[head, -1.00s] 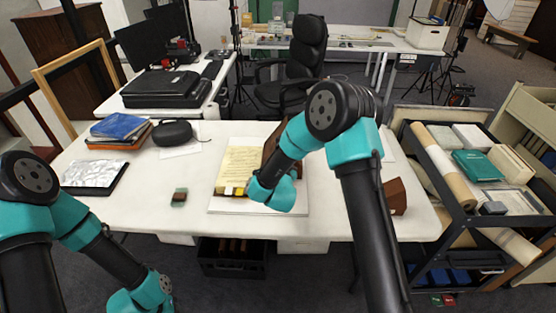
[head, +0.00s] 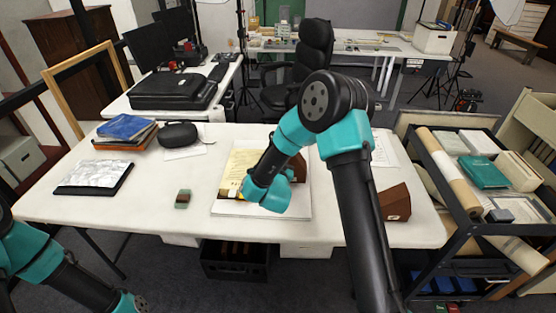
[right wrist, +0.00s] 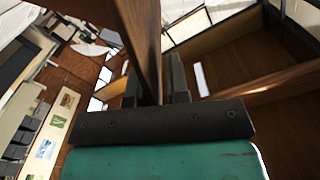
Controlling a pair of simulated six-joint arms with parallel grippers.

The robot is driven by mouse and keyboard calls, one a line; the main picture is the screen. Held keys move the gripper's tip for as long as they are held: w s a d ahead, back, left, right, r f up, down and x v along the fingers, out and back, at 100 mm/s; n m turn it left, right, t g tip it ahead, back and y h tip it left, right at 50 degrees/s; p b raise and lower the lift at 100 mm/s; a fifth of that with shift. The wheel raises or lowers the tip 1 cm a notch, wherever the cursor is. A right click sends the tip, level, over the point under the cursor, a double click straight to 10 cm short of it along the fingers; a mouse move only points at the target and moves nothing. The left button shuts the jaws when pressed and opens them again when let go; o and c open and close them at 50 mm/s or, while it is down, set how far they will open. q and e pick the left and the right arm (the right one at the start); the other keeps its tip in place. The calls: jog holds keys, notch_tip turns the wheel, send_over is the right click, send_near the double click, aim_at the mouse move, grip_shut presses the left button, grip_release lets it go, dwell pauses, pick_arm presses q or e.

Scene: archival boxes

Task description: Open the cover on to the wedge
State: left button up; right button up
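An open volume with a yellowed page (head: 238,165) lies on a white board (head: 225,208) in the middle of the table. Its brown cover (head: 299,167) shows partly behind my right arm, raised on the page's right side; its exact angle is hidden. My right gripper is behind its own wrist in the head view. In the right wrist view, my right gripper (right wrist: 155,85) has its fingers on either side of a dark brown panel edge (right wrist: 140,40), apparently the cover. A brown wedge (head: 395,203) stands apart at the table's right. My left gripper is out of view.
A small brown-green block (head: 183,199) lies left of the board. A foil-topped dark slab (head: 92,178), stacked folders (head: 125,130) and a black case (head: 178,134) occupy the table's left. A loaded cart (head: 478,205) stands off the right edge.

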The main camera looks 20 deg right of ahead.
jog(key=shift+o, duration=1.1)
jog(key=v, duration=1.7)
jog(key=shift+s, duration=0.25)
